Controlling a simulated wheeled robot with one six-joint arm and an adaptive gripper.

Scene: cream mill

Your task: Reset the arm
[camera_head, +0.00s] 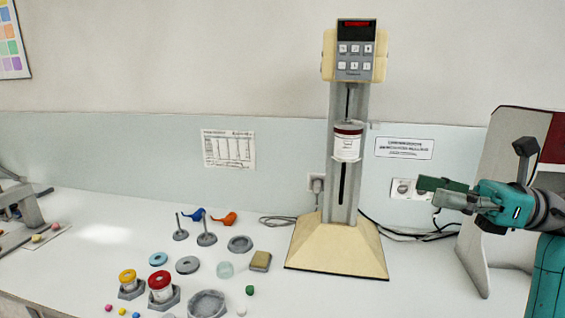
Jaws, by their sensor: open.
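My gripper (444,193) is at the right, raised above the table to the right of the cream mill (345,236). It points left, its fingers are apart, and nothing is held between them. My teal arm reaches in from the right edge. The mill stands upright, with a keypad and red display on top and a jar with a dark red lid (348,142) on its column. The gripper is apart from the mill and from everything on the table.
The white table (90,235) holds several small parts left of the mill: grey rings, a yellow-lidded jar (128,276), a red-lidded jar (160,281), an orange tool (222,219) and coloured balls. A grey panel (497,190) stands behind my arm. Cables lie right of the mill.

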